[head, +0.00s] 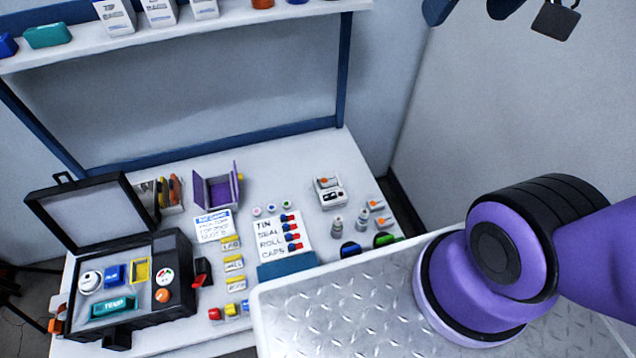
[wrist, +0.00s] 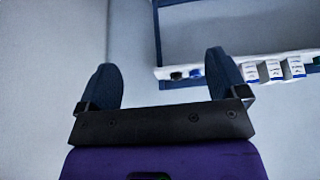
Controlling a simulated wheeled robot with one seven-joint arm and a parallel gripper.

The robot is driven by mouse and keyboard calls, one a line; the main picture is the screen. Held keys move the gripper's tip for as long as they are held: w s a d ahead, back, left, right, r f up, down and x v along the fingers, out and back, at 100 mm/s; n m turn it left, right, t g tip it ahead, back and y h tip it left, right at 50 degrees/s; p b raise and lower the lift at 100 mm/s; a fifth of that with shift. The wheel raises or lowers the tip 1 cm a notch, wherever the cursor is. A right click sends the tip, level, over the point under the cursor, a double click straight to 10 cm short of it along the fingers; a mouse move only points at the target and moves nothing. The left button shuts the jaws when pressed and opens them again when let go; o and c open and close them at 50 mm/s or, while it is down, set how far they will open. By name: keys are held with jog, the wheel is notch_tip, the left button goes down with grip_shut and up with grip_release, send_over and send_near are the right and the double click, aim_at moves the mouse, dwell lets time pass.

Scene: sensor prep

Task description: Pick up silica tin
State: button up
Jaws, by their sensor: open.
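No object can be surely read as the silica tin. A white round container (head: 90,281) sits at the left in the open black case (head: 165,314) in the head view; it may be the tin, but its label is too small to read. My gripper shows in the wrist view (wrist: 162,82) with its two dark blue fingers wide apart and nothing between them. It points at the wall and shelf, well away from the table.
The white table (head: 308,160) also holds a purple open box (head: 217,188), a checklist card (head: 279,238), small bottles (head: 337,226) and a white device (head: 329,191). A shelf (head: 180,40) with boxes runs above. A metal tread-plate surface (head: 340,318) is in front.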

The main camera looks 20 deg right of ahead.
jog(key=w+a+f+g, duration=0.1)
jog(key=w+f, duration=0.3)
jog(key=w, duration=0.3)
jog(key=w+f+g, duration=0.1)
jog(key=w+f, duration=0.2)
jog(key=w, duration=0.5)
jog(key=g, duration=0.3)
send_over(328, 181)
notch_tip(328, 181, down, 48)
jog(key=f, duration=0.6)
jog(key=shift+s+d, duration=0.15)
jog(key=shift+s, duration=0.15)
jog(key=shift+w+f, duration=0.15)
jog(key=shift+f, duration=1.2)
jog(key=shift+w+f, duration=0.1)
jog(key=shift+f, duration=1.25)
jog(key=c, duration=1)
